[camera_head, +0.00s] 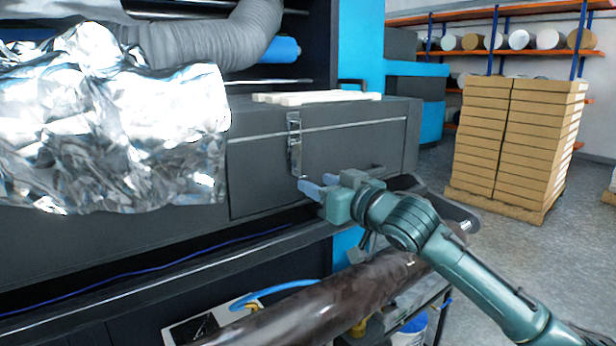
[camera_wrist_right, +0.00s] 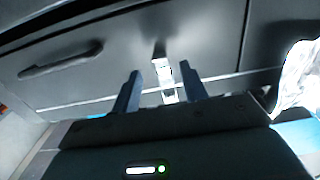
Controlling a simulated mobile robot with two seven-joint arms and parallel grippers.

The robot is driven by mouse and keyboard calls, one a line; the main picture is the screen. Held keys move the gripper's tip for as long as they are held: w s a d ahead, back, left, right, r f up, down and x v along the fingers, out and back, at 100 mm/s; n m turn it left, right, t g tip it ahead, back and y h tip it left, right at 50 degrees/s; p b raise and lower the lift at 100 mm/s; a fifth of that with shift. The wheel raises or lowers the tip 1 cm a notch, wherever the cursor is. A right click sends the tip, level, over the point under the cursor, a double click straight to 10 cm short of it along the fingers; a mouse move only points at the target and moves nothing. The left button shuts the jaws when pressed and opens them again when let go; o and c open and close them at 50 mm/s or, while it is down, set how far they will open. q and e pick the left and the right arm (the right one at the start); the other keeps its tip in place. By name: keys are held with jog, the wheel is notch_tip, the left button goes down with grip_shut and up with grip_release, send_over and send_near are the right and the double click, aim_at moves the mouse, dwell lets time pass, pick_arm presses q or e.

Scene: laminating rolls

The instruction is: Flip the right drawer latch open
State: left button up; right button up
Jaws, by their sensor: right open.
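The right drawer latch (camera_head: 294,145) is a narrow shiny metal strip on the front of the dark grey drawer (camera_head: 262,172), left of the drawer's middle. Its lower end reaches close to my right gripper (camera_head: 316,186), which is at the drawer front just below and right of it. In the right wrist view the latch (camera_wrist_right: 163,72) lies between the two open fingers of my right gripper (camera_wrist_right: 162,82). I see no grip on it, and contact cannot be told. My left gripper is not in view.
Crumpled silver foil (camera_head: 110,125) covers the machine left of the drawer. A drawer handle (camera_wrist_right: 60,60) shows in the right wrist view. Pale boards (camera_head: 315,97) lie on top. A dark roll (camera_head: 340,297) lies below. Stacked cardboard boxes (camera_head: 510,135) stand at the right; the floor between is clear.

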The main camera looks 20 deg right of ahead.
aim_at(304, 176)
jog(key=shift+x, duration=2.15)
jog(key=shift+c, duration=0.2)
grip_shut()
